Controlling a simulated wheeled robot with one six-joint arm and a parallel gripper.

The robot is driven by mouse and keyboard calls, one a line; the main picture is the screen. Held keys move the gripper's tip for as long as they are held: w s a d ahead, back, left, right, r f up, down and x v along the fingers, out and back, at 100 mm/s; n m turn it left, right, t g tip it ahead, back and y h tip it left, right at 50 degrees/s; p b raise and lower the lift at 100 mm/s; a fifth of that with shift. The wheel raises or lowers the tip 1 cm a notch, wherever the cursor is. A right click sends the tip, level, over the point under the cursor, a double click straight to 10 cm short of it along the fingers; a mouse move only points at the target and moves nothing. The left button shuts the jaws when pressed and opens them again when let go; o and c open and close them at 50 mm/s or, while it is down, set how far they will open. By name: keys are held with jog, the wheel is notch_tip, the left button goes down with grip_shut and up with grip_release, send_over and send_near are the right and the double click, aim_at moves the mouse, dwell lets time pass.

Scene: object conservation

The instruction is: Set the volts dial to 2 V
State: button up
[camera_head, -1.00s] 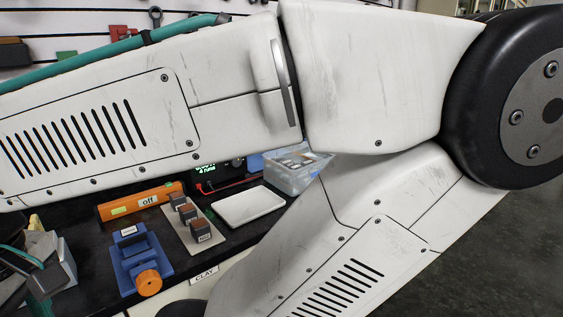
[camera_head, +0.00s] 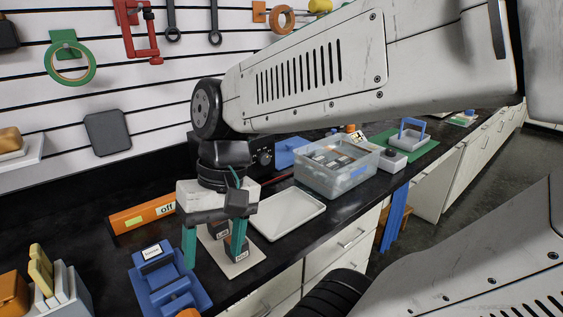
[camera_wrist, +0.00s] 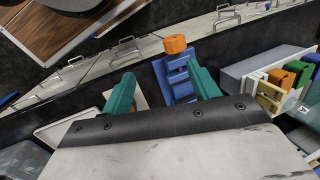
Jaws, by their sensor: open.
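A black instrument (camera_head: 258,143) stands against the back wall, mostly hidden behind my arm and wrist. One round dark dial (camera_head: 264,158) shows on its front. Its label and setting are too small to read, so I cannot tell whether it is the volts dial. My gripper (camera_head: 214,245) points down over the bench in front of the instrument, its two teal fingers apart and nothing between them. In the wrist view the open fingers (camera_wrist: 162,86) are on either side of part of a blue vise below. The instrument does not show there.
A blue vise (camera_head: 155,262) and an orange box marked "off" (camera_head: 140,216) are at the left. A white tray (camera_head: 290,216), a clear bin (camera_head: 337,178) and a board (camera_head: 238,262) with dark blocks crowd the bench.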

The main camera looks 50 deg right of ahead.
jog(key=w+m+t+y, duration=0.2)
jog(key=w+m+y, duration=0.5)
jog(key=w+m, duration=0.25)
jog(key=w+d+f+m+t+y, duration=0.1)
jog(key=w+d+m+t+y, duration=0.1)
jog(key=w+d+m+t, duration=0.45)
jog(key=m+t+h, duration=0.9)
jog(key=m+h, duration=0.7)
jog(key=m, duration=0.6)
send_near(266, 162)
jog(key=shift+w+a+r, duration=0.1)
jog(key=shift+w+a, duration=0.05)
jog(key=shift+w, duration=0.6)
jog(key=shift+w+d+m, duration=0.15)
jog(key=shift+d+m, duration=0.15)
jog(key=x, duration=0.7)
